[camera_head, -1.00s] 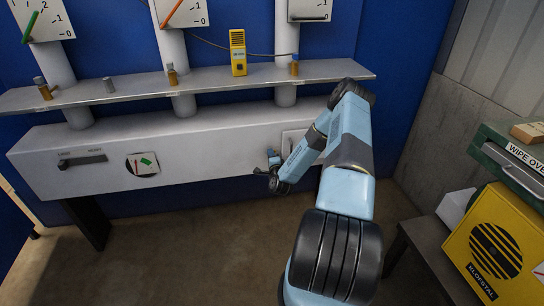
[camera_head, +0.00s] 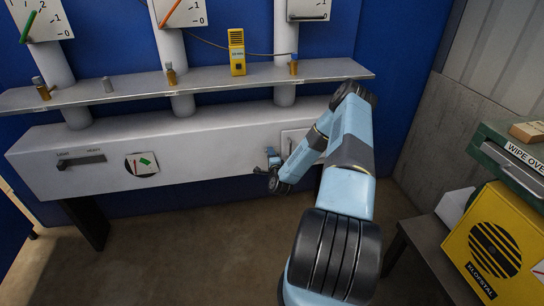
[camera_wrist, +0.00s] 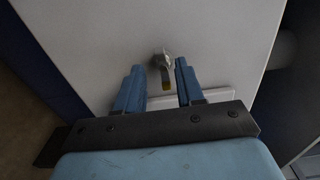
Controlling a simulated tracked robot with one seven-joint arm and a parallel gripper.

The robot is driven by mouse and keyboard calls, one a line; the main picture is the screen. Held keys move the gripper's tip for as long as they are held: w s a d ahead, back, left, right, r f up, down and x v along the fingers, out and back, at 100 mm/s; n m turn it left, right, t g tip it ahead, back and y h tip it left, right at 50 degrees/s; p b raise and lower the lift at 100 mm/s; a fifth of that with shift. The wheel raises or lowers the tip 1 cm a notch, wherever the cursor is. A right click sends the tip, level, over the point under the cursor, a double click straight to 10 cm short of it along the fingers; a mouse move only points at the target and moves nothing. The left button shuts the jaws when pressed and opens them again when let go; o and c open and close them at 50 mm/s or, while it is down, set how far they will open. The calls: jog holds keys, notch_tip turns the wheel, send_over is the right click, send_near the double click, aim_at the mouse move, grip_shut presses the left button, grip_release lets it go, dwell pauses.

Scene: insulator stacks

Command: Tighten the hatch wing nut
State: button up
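The hatch (camera_head: 289,134) is a pale square plate on the front of the long white box, right of centre in the head view. Part of its edge shows in the wrist view (camera_wrist: 218,94). My gripper (camera_head: 270,168) is in front of the box, just left of and below the hatch. In the wrist view my gripper (camera_wrist: 158,68) is open, its two blue fingers apart. A small grey metal part with a yellowish end, which looks like the wing nut (camera_wrist: 164,62), shows between the fingertips. I see no finger clearly touching it.
A metal shelf (camera_head: 130,92) with brass fittings and a yellow meter (camera_head: 237,52) runs above the box. The box also carries a dark lever (camera_head: 80,161) and a round gauge (camera_head: 142,163). At right stand a yellow case (camera_head: 492,245) and a green box (camera_head: 512,160).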

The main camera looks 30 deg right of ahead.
jog(key=v, duration=1.3)
jog(key=shift+s+a, duration=0.15)
jog(key=shift+s, duration=0.2)
